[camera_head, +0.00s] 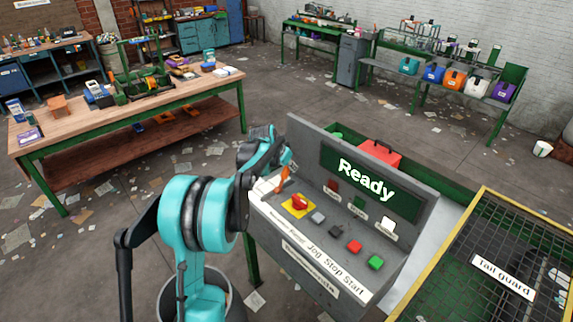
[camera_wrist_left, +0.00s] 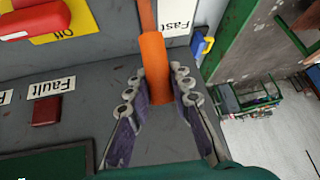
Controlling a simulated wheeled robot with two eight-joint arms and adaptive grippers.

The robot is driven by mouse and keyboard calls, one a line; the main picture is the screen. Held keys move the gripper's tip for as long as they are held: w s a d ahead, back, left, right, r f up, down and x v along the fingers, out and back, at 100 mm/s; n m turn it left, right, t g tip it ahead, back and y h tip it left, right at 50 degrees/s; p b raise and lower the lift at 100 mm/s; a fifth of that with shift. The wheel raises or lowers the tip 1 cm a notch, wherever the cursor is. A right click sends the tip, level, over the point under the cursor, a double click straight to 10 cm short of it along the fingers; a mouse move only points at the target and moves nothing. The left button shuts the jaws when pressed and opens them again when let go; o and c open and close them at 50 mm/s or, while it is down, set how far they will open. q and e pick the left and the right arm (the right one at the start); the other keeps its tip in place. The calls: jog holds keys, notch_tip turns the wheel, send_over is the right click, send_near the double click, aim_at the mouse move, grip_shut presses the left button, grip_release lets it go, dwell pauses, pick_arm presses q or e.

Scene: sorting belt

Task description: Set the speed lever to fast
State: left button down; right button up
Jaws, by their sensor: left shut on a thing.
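The speed lever has an orange handle (camera_head: 281,179) at the left end of the grey control panel (camera_head: 330,262). In the left wrist view the orange handle (camera_wrist_left: 155,62) stands between my fingers. A white "Fast" label (camera_wrist_left: 177,17) is beside the upper part of the lever there. My left gripper (camera_head: 285,162) reaches the lever from behind and above in the head view. The left wrist view shows its two fingers (camera_wrist_left: 161,95) closed around the handle's end. The lever's exact setting is hard to tell. My right gripper is in neither view.
The panel carries a red rotary switch (camera_head: 299,202) on a yellow plate, several push buttons and a "Ready" screen (camera_head: 366,178). The yellow-framed tail guard (camera_head: 500,262) stands at the right. A wooden workbench (camera_head: 120,125) is at the left, with open floor between.

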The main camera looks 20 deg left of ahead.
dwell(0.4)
pick_arm(q)
jog(key=c, duration=1.6)
grip_release()
jog(key=shift+c, duration=0.2)
jog(key=o, duration=0.3)
jog(key=shift+w+f, duration=0.1)
jog(key=v, duration=1.2)
jog(key=shift+d, duration=0.1)
